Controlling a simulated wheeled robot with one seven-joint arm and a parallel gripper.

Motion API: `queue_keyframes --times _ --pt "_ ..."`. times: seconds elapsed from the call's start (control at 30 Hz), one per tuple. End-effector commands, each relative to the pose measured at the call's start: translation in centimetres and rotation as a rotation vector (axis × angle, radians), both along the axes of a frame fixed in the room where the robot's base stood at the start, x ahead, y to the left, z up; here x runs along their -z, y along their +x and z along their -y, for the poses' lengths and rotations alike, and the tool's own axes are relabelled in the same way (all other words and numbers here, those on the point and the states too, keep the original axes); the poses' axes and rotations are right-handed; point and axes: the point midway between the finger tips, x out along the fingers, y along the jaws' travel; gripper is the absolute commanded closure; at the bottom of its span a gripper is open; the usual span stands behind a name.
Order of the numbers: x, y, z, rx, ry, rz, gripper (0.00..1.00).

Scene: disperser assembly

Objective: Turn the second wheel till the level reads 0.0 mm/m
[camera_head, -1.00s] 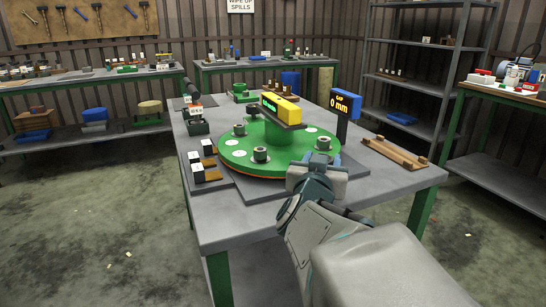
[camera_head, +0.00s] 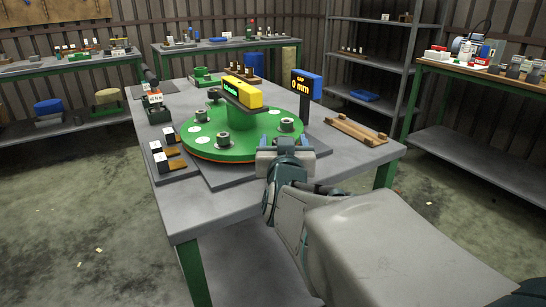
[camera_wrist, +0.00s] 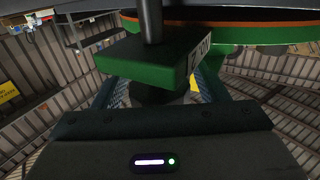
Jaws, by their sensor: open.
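The yellow level (camera_head: 243,92) lies across the green hub of the round green disperser plate (camera_head: 222,152). Its green readout (camera_head: 230,89) is too small to read. My gripper (camera_head: 284,141) is at the plate's near right edge. In the wrist view my gripper (camera_wrist: 162,92) is open, with one finger on each side of a dark wheel (camera_wrist: 155,93). I cannot tell whether the fingers touch it. The wheel sits by a green block (camera_wrist: 142,62) with a partly readable white label and a dark post (camera_wrist: 150,20). In the head view my gripper hides this wheel.
A display (camera_head: 302,83) reading "GAP 0 mm" stands behind my gripper. Several grey bushings sit on the plate. Small blocks (camera_head: 163,160) lie at left, and a wooden tray (camera_head: 356,131) lies at right on the grey table (camera_head: 215,205). Shelves stand behind.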

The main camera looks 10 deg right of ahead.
Motion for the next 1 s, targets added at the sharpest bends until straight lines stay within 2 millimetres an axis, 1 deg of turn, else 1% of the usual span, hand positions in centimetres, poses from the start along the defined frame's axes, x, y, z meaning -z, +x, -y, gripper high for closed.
queue_keyframes --times 0.67,1.0 --pt "-0.39 0.04 -0.26 -0.236 0.002 -0.003 0.33" --pt "-0.54 0.06 -0.46 -0.396 0.003 -0.005 0.33"
